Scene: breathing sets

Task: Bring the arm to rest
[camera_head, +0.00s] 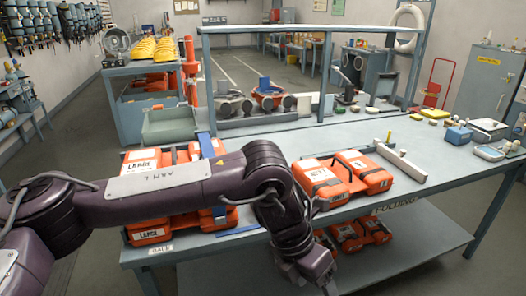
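My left arm (150,192), dark purple with a pale label plate, comes in from the left and crosses in front of the workbench. It bends at an elbow (265,165) and drops toward the bottom edge. Its gripper (328,284) is partly cut off at the bottom, in front of the bench and low beside the lower shelf. Whether its fingers are open or shut does not show, and I see nothing clearly held. My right arm and gripper are not in view.
The workbench (440,146) carries orange sets at the left (150,235), partly hidden by my arm, and centre (340,178). More orange sets (360,232) lie on the lower shelf (420,250). Masks (228,104) stand behind. Floor at the left (85,135) is clear.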

